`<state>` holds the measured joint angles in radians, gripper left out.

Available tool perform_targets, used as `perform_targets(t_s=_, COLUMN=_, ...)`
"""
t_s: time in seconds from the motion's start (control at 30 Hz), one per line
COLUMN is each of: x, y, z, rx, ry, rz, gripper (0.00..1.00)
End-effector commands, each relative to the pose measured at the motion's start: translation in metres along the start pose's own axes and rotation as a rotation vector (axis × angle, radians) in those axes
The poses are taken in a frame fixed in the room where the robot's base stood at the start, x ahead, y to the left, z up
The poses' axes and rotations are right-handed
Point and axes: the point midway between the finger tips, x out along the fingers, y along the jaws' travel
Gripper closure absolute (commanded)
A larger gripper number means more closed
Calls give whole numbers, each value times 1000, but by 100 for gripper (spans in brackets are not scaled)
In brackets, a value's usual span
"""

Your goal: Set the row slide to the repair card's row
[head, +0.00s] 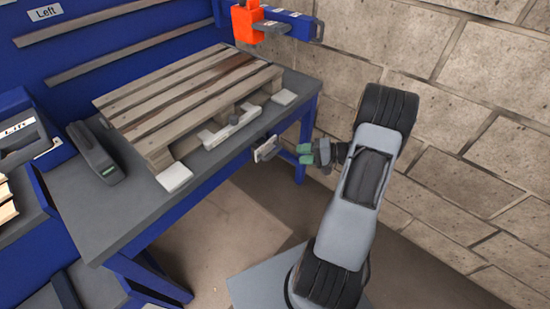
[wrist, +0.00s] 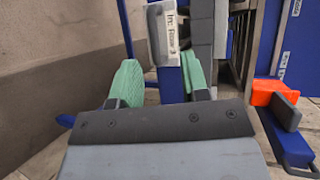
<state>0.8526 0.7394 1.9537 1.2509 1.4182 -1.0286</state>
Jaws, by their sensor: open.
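A small pale card (head: 268,149) stands out from the table's front edge. It shows large in the wrist view (wrist: 166,35), with a printed side label that seems to read "Row 3", its first word unclear. My gripper (head: 315,154) is open and empty to the right of the card. In the wrist view its green fingertips (wrist: 160,82) stand apart, with the card beyond them. An orange block (head: 247,22) sits at a blue beam (head: 288,22) above the table's back right; it also shows in the wrist view (wrist: 273,92). I cannot tell which part is the row slide.
A slatted wooden pallet (head: 190,92) lies on the grey-topped blue table (head: 85,205). A pale bar (head: 232,127) is at its front side. A dark handheld tool (head: 96,153) stands at left. A block wall (head: 475,150) rises at right. Floor before the table is clear.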

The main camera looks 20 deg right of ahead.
Motion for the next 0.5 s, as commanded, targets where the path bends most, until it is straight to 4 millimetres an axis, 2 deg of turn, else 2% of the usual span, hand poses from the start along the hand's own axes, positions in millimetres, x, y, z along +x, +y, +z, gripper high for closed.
perform_targets(t_s=0.03, x=-5, y=13, z=-7, rx=7, ry=33, rz=-31, gripper=58)
perform_targets(t_s=0.1, x=-10, y=21, z=-13, rx=7, ry=69, rz=-60, gripper=58)
perform_targets(t_s=0.23, x=-7, y=28, z=-19, rx=5, ry=99, rz=-86, gripper=58)
perform_targets(t_s=0.37, x=10, y=27, z=-21, rx=5, ry=102, rz=-90, gripper=58)
perform_targets(t_s=0.5, x=38, y=24, z=-24, rx=5, ry=100, rz=-88, gripper=58)
